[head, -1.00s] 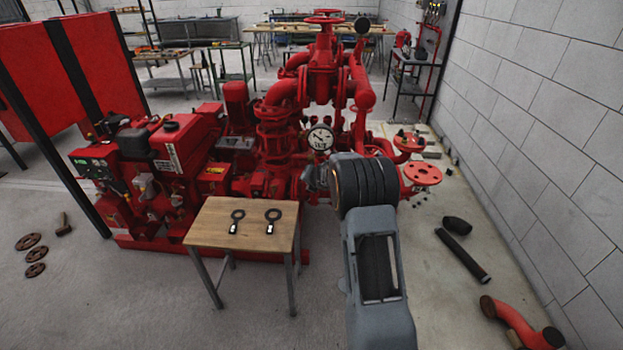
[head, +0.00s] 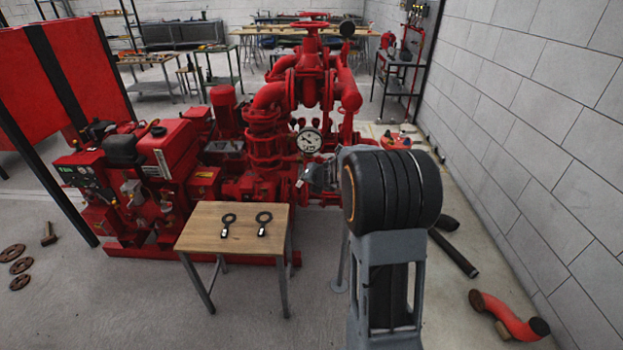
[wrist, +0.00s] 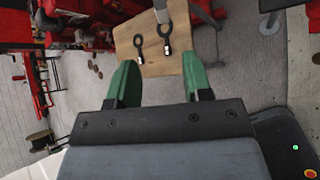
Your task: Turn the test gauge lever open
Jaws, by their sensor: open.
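The round white-faced gauge (head: 309,140) stands on the front of the red pump assembly (head: 265,135) in the head view. A small pale piece (head: 303,177) hangs below it, close to the end of my arm; I cannot tell whether it is the test gauge lever. In the wrist view, a light grey piece (wrist: 161,11) shows at the top edge, beyond my fingertips. My gripper (wrist: 156,72) has two green fingers spread apart with nothing between them. In the head view my arm hides most of the gripper, and its distance to the gauge is unclear.
A small wooden table (head: 212,240) stands in front of the pump, with two black ring-ended tools (head: 228,222) (head: 263,221) on it. A red bent pipe (head: 510,318) and a dark pipe (head: 455,255) lie on the floor at right, near the block wall.

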